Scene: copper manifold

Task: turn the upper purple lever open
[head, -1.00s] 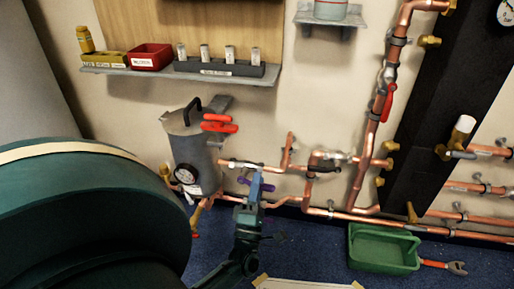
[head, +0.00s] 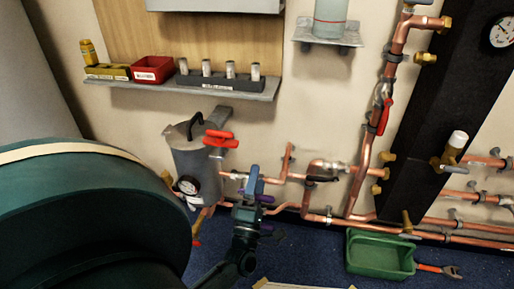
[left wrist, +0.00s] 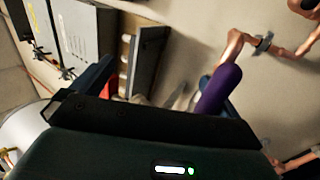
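A purple lever (head: 266,198) shows just right of my left gripper (head: 251,182) in the head view, by the copper pipes beside the grey tank. In the left wrist view a large purple lever handle (left wrist: 219,90) stands near the right finger, tilted. Whether it touches that finger I cannot tell. The fingers of my left gripper are apart, with no object clearly held between them. A second purple piece (head: 266,229) shows lower, partly hidden by the gripper. The lever's valve body is mostly hidden. My right gripper is not in view.
The grey tank (head: 193,160) with a red handle (head: 220,139) and a gauge stands left of the gripper. Copper pipes run right along the wall, with a red lever (head: 384,117). A green bin (head: 380,256) sits on the floor. A shelf (head: 180,88) hangs above.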

